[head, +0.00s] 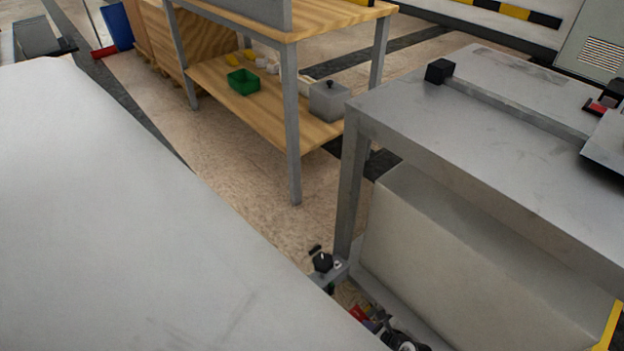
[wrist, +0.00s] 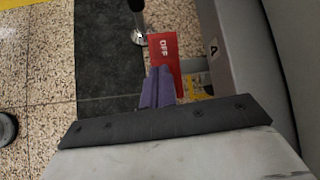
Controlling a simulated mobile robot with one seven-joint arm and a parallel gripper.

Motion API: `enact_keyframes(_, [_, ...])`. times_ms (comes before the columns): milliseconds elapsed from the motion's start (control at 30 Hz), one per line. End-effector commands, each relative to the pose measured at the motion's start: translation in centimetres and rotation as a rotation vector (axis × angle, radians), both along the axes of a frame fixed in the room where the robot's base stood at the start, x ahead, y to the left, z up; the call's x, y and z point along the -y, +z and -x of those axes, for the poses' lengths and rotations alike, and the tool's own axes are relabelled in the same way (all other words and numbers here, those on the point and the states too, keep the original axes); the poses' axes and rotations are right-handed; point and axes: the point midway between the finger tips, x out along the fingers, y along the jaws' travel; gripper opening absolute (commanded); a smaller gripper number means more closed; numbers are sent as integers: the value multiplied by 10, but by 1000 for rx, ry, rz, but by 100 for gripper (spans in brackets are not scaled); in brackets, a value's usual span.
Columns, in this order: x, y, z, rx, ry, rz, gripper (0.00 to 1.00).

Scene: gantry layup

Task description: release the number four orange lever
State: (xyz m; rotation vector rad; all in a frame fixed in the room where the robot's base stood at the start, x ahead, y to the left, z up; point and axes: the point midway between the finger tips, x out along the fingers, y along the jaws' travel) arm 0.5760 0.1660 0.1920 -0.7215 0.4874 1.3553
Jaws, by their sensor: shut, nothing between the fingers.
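My gripper (wrist: 158,73) shows in the wrist view with its purple fingers together and nothing between them. The fingertips overlap the lower left part of a red plate (wrist: 163,48) marked OFF; I cannot tell whether they touch it. No lever that is clearly orange, and no number four, can be read. In the head view, small red and dark parts (head: 362,314) sit low by the grey table's base, partly hidden by the pale surface in front. I cannot make out my gripper there.
A metal foot (wrist: 138,37) stands behind. The head view shows a grey table (head: 440,125), a pale block (head: 470,260) beneath, and a wooden shelf bench (head: 215,75).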

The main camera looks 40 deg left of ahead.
Motion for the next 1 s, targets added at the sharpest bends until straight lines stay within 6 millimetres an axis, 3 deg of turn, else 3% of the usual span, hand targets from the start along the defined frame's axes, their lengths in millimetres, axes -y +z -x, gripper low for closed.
enact_keyframes(367, [-15, 3, -11, 84, -12, -145, 0])
enact_keyframes(700, [-36, 19, 28, -9, 143, -354, 0])
enact_keyframes(1000, [-38, 24, 54, -102, 234, -405, 0])
